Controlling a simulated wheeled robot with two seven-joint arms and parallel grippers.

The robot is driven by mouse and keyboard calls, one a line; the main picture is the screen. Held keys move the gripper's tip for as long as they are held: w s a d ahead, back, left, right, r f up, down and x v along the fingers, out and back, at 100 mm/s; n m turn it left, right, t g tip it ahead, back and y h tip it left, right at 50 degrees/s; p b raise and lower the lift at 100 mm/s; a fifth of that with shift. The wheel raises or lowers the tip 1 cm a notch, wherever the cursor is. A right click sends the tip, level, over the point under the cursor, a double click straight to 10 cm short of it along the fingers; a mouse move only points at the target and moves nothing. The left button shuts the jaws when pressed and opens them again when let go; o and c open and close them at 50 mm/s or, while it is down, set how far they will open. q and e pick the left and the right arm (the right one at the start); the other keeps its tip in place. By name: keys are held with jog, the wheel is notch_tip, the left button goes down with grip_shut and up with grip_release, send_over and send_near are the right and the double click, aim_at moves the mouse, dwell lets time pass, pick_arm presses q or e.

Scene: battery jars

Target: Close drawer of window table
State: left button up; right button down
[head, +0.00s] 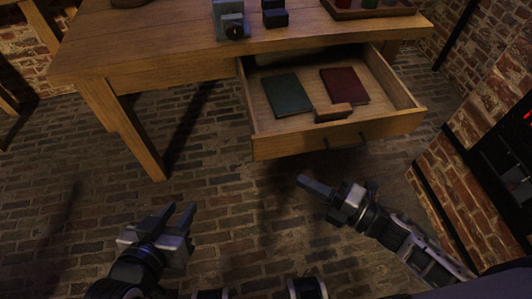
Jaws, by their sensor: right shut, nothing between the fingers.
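The wooden table (165,48) stands ahead, and its drawer (275,146) is pulled out toward me. A green book (286,95), a red book (344,86) and a small brown block (333,113) lie in the drawer. A dark handle (346,142) is on the drawer front. My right gripper (314,186) is shut and empty, below and in front of the drawer front, apart from it in the picture. My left gripper (183,220) is open and empty over the brick floor, left of and nearer than the drawer.
A grey device (230,22), small dark blocks (275,15) and a brown tray (372,10) are on the tabletop. A brick wall (487,85) with a dark opening (508,150) is at the right. The brick floor (60,190) is clear at the left.

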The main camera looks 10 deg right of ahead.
aim_at(266, 149)
jog(key=shift+w+d+x, duration=0.3)
jog(key=shift+w+x, duration=0.05)
jog(key=shift+x, duration=1.8)
jog(key=shift+w+d+x, duration=0.3)
jog(key=shift+x, duration=1.8)
jog(key=shift+w+d+x, duration=0.3)
jog(key=shift+w+x, duration=0.05)
jog(key=shift+x, duration=1.8)
